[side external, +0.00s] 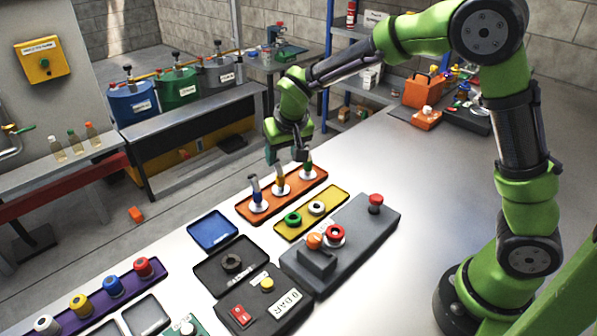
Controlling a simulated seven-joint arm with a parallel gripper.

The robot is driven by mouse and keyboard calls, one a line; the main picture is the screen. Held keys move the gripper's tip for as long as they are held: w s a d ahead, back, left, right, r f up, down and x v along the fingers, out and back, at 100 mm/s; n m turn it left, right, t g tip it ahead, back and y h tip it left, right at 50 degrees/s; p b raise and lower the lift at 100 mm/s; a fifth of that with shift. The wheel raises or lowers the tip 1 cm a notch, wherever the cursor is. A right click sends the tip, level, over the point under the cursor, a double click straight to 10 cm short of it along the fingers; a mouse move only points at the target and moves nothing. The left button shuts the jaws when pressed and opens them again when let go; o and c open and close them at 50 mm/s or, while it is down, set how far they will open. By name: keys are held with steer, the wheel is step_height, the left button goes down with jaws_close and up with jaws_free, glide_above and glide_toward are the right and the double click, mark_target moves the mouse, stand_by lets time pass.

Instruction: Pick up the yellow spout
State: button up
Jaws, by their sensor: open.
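The yellow spout (281,181) stands upright on a white round base in the orange tray (314,187). It is the middle one of three spouts. The blue spout (256,194) is to its left and the green spout (308,166) to its right. My gripper (299,156) points down above the tray, near the green spout and up and to the right of the yellow spout. It is open, and I see nothing in it. Its fingers are small and dark here, so the gap between them is hard to make out.
A yellow tray (337,214) with a green ring and a white ring lies in front. A blue tray (213,231) lies at left. Free tabletop (370,150) extends to the right of the trays.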

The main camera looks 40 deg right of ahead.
mark_target(281, 170)
steer(key=x, duration=0.5)
steer(key=shift+s, duration=0.1)
steer(key=shift+d+x, duration=0.15)
steer(key=shift+x, duration=1.15)
steer(key=shift+d+x, duration=0.1)
steer(key=shift+x, duration=1.2)
steer(key=shift+r, duration=0.1)
jaws_close()
